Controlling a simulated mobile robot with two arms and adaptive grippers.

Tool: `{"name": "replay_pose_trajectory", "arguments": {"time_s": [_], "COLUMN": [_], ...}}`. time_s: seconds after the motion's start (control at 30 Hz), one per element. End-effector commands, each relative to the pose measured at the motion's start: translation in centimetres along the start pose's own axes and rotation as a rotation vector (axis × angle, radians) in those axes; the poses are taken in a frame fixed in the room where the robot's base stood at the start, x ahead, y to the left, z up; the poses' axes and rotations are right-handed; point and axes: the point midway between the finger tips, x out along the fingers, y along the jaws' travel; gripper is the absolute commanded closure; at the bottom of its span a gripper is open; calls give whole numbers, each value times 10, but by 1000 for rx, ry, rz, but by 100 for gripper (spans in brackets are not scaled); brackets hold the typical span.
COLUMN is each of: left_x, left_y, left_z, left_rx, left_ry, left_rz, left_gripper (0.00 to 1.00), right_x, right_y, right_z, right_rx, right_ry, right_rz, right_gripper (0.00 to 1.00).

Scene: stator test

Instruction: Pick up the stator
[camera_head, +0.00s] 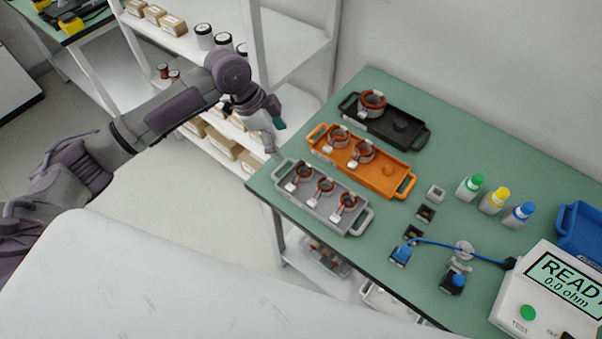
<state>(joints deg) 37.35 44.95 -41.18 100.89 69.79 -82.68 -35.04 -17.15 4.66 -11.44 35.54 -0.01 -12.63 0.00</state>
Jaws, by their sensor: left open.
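Several stators, copper-red rings with white tags, sit in trays on the green table. Three of them, with one stator (324,186) in the middle, lie in the grey tray (358,221) at the front left. Two stators, one of them here (363,152), are in the orange tray (402,187). One stator (372,101) is in the black tray (418,138) at the back. My left gripper (274,146) is open and empty near the table's left corner, a little to the upper left of the grey tray. My right gripper does not show.
A test meter (550,295) reading READY stands at the right, with a blue cable to clamps. Green, yellow and blue-capped bottles (493,200) and a blue bin (580,232) stand behind it. White shelves (290,25) with boxes and jars stand behind my left arm.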

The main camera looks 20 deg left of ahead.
Motion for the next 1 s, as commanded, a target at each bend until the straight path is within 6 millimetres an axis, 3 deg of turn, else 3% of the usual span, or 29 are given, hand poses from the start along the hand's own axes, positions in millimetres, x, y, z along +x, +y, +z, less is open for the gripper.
{"name": "replay_pose_trajectory", "arguments": {"time_s": [0.4, 0.63, 0.8, 1.0], "left_x": [72, 88, 113, 133], "left_y": [1, 1, 2, 1], "left_z": [-2, -3, -4, -2], "left_rx": [-1, -1, -1, 0], "left_ry": [2, 2, 1, 1], "left_rz": [2, 3, 3, 1], "left_gripper": [17, 17, 17, 17], "right_x": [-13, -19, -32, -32], "right_y": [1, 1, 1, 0], "right_z": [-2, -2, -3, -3], "right_rx": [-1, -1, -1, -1], "right_ry": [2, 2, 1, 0], "right_rz": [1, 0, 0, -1], "right_gripper": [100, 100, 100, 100]}}
